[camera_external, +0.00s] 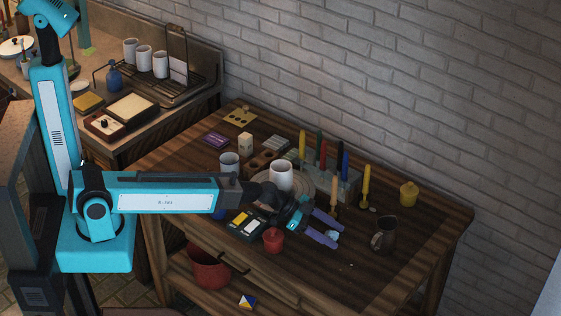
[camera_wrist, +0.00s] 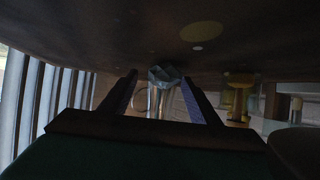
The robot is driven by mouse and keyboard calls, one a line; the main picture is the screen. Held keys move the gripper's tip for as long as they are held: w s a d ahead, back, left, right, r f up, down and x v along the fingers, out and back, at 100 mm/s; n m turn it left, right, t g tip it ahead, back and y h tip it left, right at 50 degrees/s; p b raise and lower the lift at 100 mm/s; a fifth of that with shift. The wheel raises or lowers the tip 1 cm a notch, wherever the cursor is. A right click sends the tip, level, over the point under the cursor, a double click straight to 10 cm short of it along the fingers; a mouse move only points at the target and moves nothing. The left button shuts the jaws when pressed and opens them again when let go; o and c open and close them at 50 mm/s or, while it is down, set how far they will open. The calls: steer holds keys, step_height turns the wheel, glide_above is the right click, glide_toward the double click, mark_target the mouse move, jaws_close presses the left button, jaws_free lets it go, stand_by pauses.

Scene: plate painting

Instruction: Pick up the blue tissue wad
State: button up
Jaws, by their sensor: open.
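The blue tissue wad (camera_external: 333,235) is a small pale-blue crumple on the wooden table, at the fingertips of my gripper (camera_external: 335,231). In the wrist view, the wad (camera_wrist: 166,76) shows as a faceted grey-blue lump in the gap between the two fingers of my gripper (camera_wrist: 159,79). The gripper is open, with purple fingers spread and space on both sides of the wad. I cannot tell whether the wad is fully between the fingers or just beyond their tips.
A metal jug (camera_external: 384,236) stands to the right. A small red pot (camera_external: 273,240) and a paint box (camera_external: 246,224) lie left of the gripper. A white cup (camera_external: 281,176) and a rack of coloured sticks (camera_external: 342,183) stand behind. The front-right tabletop is mostly clear.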

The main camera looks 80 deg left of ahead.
steer(key=shift+c, duration=0.4)
steer(key=c, duration=1.1)
